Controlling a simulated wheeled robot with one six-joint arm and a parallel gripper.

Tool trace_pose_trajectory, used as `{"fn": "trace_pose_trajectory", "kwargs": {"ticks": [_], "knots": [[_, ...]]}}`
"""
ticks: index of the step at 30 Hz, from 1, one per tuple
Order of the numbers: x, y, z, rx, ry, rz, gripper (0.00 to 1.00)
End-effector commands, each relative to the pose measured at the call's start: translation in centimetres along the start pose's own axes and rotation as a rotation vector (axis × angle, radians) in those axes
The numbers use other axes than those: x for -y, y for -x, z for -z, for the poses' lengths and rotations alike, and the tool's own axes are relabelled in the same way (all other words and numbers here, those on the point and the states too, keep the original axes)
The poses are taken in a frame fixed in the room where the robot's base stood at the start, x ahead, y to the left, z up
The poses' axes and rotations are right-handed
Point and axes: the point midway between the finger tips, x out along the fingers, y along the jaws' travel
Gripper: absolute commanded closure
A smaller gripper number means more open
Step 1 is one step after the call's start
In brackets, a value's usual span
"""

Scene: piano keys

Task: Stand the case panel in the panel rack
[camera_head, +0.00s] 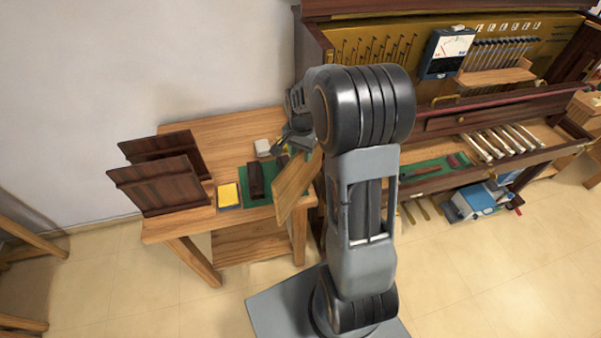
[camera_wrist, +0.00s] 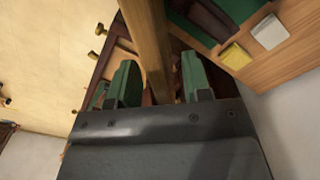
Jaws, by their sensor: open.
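A light-brown wooden board, which I take to be the case panel (camera_head: 296,188), is tilted at the right end of the small wooden table, beside my arm. My gripper (camera_head: 290,145) is above that end, partly hidden by my own arm. In the wrist view the panel (camera_wrist: 147,38) shows edge-on between the green-padded fingers of my gripper (camera_wrist: 160,82). The fingers are apart, one on each side of it. Two dark slatted wooden boards, seemingly the panel rack (camera_head: 158,187), stand leaning at the table's left end.
On the table (camera_head: 215,130) are a yellow block (camera_head: 228,194), a white block (camera_head: 263,147) and a green mat (camera_head: 262,200) with dark pieces. The yellow block (camera_wrist: 235,56) also shows in the wrist view. An opened piano (camera_head: 455,110) stands at the right.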

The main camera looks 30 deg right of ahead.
Motion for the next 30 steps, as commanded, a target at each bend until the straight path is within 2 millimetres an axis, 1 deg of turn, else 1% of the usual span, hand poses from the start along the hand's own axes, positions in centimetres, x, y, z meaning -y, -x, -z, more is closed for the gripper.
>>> {"fn": "trace_pose_trajectory", "kwargs": {"ticks": [1, 4, 12, 14, 26, 27, 30], "knots": [[-0.04, -0.53, -0.04, 0.003, 0.0, -0.003, 0.55], [-0.01, -1.13, -0.01, 0.001, 0.0, -0.001, 0.55], [-0.01, -1.37, 0.01, 0.0, -0.001, 0.0, 0.55], [-0.01, -1.36, 0.01, 0.0, -0.001, 0.0, 0.6], [0.0, -1.33, 0.01, 0.0, -0.001, 0.0, 0.98], [0.0, -1.33, 0.01, 0.0, -0.001, 0.0, 1.0], [0.0, -1.33, 0.01, 0.0, 0.0, 0.0, 1.0]]}}
